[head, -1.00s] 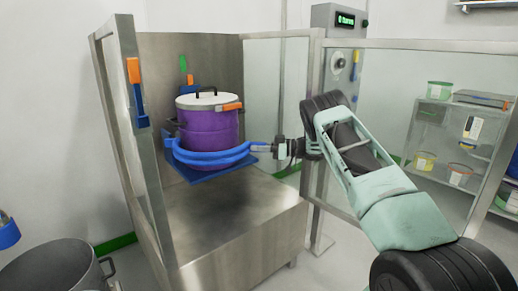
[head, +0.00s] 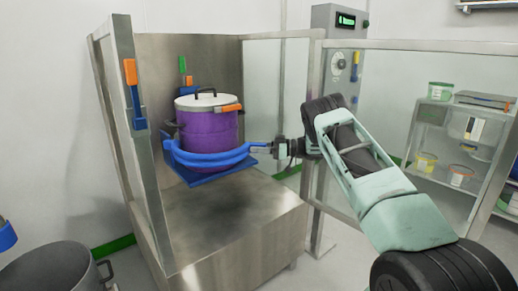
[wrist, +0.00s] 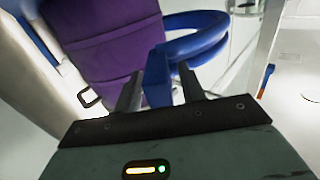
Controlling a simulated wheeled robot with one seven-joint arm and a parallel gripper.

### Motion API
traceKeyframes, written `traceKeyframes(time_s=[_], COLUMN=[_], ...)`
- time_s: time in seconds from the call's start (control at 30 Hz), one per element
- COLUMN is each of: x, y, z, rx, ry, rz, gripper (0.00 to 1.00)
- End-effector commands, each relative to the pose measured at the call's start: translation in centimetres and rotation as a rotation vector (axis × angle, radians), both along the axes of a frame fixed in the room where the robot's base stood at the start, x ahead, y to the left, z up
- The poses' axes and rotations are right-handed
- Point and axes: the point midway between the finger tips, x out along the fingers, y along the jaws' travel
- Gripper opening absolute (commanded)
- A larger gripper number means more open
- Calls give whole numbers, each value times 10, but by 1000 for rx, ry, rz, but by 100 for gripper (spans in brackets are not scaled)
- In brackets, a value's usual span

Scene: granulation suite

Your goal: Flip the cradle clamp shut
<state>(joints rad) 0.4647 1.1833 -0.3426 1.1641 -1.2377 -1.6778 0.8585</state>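A blue cradle clamp (head: 208,159) curves as a band around the front of a purple drum (head: 208,132) with a pale lid. Its right end narrows to a short handle that reaches my gripper (head: 262,149). In the wrist view, the blue handle block (wrist: 157,78) lies between the two dark fingers of my gripper (wrist: 160,80). Only narrow gaps show beside it, so I cannot tell whether the fingers press on it. The blue band (wrist: 195,38) and the drum (wrist: 110,50) lie beyond. The clamp's far left side is partly hidden by the drum.
The drum sits over a blue plate (head: 195,180) above a steel base (head: 235,230). A steel frame post with an orange-and-blue handle (head: 132,90) stands at left. A control post (head: 338,60) and clear panels stand behind my arm. A steel pot (head: 50,272) is at lower left.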

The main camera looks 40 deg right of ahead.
Motion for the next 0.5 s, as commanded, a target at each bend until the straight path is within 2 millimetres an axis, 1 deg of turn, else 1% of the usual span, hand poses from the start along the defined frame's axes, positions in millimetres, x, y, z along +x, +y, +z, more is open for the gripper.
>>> traceKeyframes(time_s=[0.17,0.4,0.5], x=[0,0,0], y=[0,0,0], z=[25,71,85], rx=[-2,-2,-1], ry=[-4,-4,-2], rz=[0,0,0], gripper=[40,40,40])
